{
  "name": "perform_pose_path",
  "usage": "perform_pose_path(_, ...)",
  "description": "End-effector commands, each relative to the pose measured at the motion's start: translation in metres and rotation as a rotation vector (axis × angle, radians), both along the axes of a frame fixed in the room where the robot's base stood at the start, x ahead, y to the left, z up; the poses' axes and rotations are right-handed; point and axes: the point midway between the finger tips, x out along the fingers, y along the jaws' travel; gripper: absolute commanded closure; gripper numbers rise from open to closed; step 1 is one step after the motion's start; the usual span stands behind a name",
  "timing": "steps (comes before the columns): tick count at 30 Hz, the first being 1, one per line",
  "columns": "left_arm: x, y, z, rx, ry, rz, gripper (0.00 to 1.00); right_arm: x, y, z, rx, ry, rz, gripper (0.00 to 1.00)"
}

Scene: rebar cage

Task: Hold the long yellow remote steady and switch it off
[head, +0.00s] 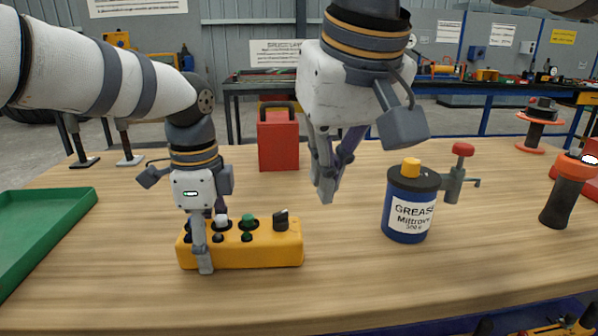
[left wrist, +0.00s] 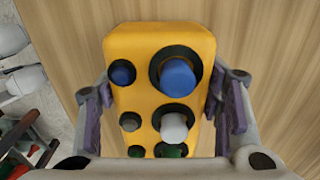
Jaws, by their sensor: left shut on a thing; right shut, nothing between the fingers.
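The long yellow remote (head: 262,250) lies on the wooden table, with coloured buttons and a dark switch (head: 281,220) at its right end in the head view. My left gripper (head: 204,250) is shut on the remote near its left end, one finger on each long side. The left wrist view shows the remote (left wrist: 144,45) between both finger pads, with blue, white or grey and green buttons; the dark switch is out of that view. My right gripper (head: 327,195) is shut and empty, above the table to the right of the remote and apart from it.
A blue grease can (head: 408,212) stands right of my right gripper, with a red-topped valve (head: 455,175) behind it. A red box (head: 278,140) stands behind the remote. A green tray (head: 40,230) is at left, a torch (head: 565,190) at right. The table front is clear.

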Motion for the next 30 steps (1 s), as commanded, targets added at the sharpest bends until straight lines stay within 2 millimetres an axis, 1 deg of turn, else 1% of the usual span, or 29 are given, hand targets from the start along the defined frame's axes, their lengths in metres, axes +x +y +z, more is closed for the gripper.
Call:
perform_pose_path(3, 0.001, 0.000, 0.001, -0.001, -0.003, 0.001, 0.84, 0.000, 0.000, 0.000, 0.000, 0.000, 0.000, 1.00)
perform_pose_path(4, 0.001, 0.000, 0.001, -0.001, -0.003, 0.001, 0.34, 0.000, 0.000, 0.000, 0.000, 0.000, 0.000, 1.00)
perform_pose_path(5, 0.001, 0.000, 0.001, -0.001, -0.003, 0.001, 0.27, 0.000, 0.000, 0.000, 0.000, 0.000, 0.000, 1.00)
perform_pose_path(6, 0.001, 0.000, 0.001, -0.001, -0.003, 0.001, 0.18, 0.000, 0.000, 0.000, 0.000, 0.000, 0.000, 1.00)
perform_pose_path(14, 0.000, 0.000, 0.001, 0.000, -0.002, 0.001, 0.17, 0.000, 0.000, 0.000, -0.001, 0.000, -0.001, 1.00)
perform_pose_path(17, 0.001, 0.000, 0.004, 0.000, -0.003, 0.001, 0.17, 0.000, 0.000, -0.001, -0.001, 0.000, -0.001, 1.00)
perform_pose_path(20, 0.001, 0.000, 0.021, 0.000, -0.007, 0.001, 0.17, 0.000, 0.000, 0.000, -0.001, 0.000, -0.001, 1.00)
perform_pose_path(27, 0.002, 0.000, 0.086, -0.001, -0.008, 0.002, 0.17, 0.000, 0.000, 0.000, -0.001, 0.000, -0.001, 1.00)
perform_pose_path(30, 0.001, 0.000, 0.105, 0.000, -0.005, 0.001, 0.17, 0.000, 0.000, 0.000, -0.001, 0.000, -0.001, 1.00)
